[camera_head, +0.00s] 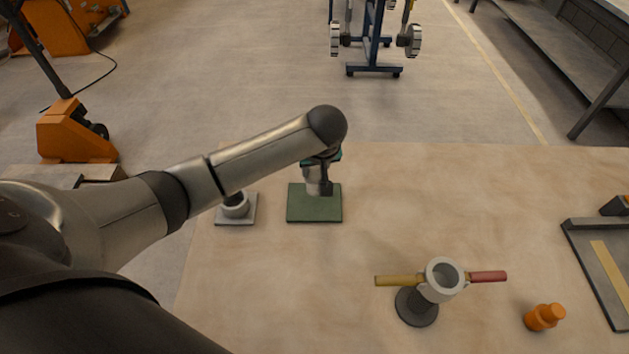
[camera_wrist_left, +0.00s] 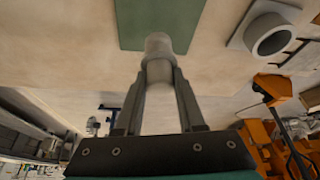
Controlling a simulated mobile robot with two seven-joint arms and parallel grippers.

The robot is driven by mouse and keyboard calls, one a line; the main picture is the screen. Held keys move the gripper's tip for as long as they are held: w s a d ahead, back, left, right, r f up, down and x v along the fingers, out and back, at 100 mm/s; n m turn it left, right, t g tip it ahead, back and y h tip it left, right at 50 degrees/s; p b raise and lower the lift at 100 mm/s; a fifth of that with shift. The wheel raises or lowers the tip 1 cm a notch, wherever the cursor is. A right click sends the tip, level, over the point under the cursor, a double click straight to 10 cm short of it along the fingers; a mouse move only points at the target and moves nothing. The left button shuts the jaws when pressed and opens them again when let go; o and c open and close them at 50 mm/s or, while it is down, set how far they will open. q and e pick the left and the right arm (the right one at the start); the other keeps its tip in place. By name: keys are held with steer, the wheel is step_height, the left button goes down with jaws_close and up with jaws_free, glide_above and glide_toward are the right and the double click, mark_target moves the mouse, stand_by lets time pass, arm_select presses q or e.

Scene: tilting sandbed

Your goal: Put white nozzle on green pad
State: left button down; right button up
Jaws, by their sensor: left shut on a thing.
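The green pad (camera_head: 314,211) lies flat on the table, and part of it shows at the top of the left wrist view (camera_wrist_left: 155,22). My left gripper (camera_head: 324,188) is over the pad's far part in the head view. It is shut on the pale white-grey nozzle (camera_wrist_left: 159,62), which sits between the two fingers (camera_wrist_left: 162,92) in the left wrist view. The nozzle also shows beside the dark finger in the head view (camera_head: 312,181), partly hidden by the gripper. I cannot tell whether the nozzle touches the pad. My right gripper is not in view.
A grey ring on a square plate (camera_head: 248,217) stands left of the pad. A round stand (camera_head: 417,308) with a grey ring and yellow and red handles is at the front. An orange bottle (camera_head: 541,318) and a grey tray (camera_head: 577,252) are at right. The table right of the pad is clear.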

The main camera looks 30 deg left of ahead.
mark_target(315, 179)
arm_select(q)
step_height(315, 179, down, 4)
steer(key=shift+r+b, duration=0.1)
steer(key=shift+b, duration=0.35)
steer(key=shift+f, duration=0.25)
steer(key=c, duration=0.5)
jaws_free()
steer(key=shift+r, duration=0.1)
steer(key=p+v, duration=0.3)
steer(key=v, duration=0.9)
